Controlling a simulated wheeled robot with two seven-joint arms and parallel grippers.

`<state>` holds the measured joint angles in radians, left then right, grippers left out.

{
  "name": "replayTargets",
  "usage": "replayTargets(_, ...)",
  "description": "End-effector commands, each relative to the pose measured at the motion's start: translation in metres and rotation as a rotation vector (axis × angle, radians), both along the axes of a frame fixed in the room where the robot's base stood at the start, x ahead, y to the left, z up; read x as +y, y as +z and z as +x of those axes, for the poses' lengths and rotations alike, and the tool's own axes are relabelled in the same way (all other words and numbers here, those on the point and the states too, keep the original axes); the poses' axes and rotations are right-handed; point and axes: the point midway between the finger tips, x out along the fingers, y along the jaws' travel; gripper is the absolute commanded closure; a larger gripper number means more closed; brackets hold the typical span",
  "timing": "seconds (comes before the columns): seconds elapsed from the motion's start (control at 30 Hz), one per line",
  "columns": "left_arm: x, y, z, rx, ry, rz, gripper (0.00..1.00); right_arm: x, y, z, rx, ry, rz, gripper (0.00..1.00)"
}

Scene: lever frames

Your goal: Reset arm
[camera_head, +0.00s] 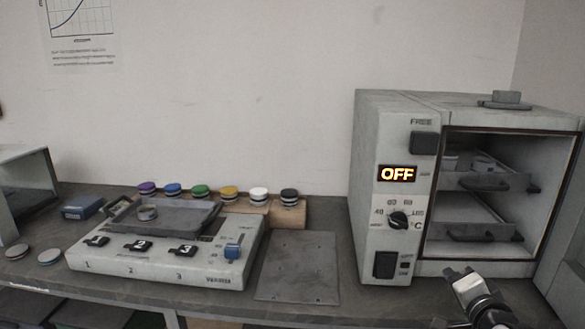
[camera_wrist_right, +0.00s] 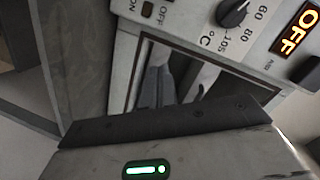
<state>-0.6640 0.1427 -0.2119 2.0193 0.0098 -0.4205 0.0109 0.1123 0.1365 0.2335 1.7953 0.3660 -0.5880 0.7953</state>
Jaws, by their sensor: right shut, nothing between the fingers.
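My right gripper (camera_head: 462,278) is low at the right in the head view, in front of the lower edge of the oven (camera_head: 372,245). Its fingers are shut with nothing between them. It looks apart from the oven, though the depth is hard to judge. The oven's display (camera_head: 397,174) reads OFF, and its inside is open to view. In the right wrist view, the control panel with the dial (camera_wrist_right: 232,12) and the lit OFF display (camera_wrist_right: 296,28) shows tilted and close. My left gripper is in neither view.
Two trays with handles sit in the oven, the upper tray (camera_head: 478,181) holding containers. A panel (camera_head: 570,235) stands at the oven's right. Left are a switch device (camera_head: 200,275), several coloured caps behind it, and a flat grey plate (camera_head: 298,268).

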Motion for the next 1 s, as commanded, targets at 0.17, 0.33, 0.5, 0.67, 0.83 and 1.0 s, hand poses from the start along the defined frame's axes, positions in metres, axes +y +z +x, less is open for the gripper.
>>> replayTargets(0.17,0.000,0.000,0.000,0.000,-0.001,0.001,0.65,0.069,-0.101,-0.077,0.189,0.214,-0.405,1.00)
replayTargets(0.33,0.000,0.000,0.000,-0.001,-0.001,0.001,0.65,0.130,-0.163,-0.164,0.285,0.458,-0.709,1.00)
replayTargets(0.5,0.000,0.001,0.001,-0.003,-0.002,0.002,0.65,0.173,-0.190,-0.231,0.309,0.643,-0.890,1.00)
replayTargets(0.67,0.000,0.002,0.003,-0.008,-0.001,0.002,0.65,0.189,-0.197,-0.258,0.307,0.719,-0.958,1.00)
replayTargets(0.83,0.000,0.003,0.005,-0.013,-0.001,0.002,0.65,0.191,-0.197,-0.260,0.307,0.725,-0.966,1.00)
replayTargets(1.0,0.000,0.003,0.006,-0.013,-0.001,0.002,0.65,0.191,-0.197,-0.260,0.308,0.725,-0.965,1.00)
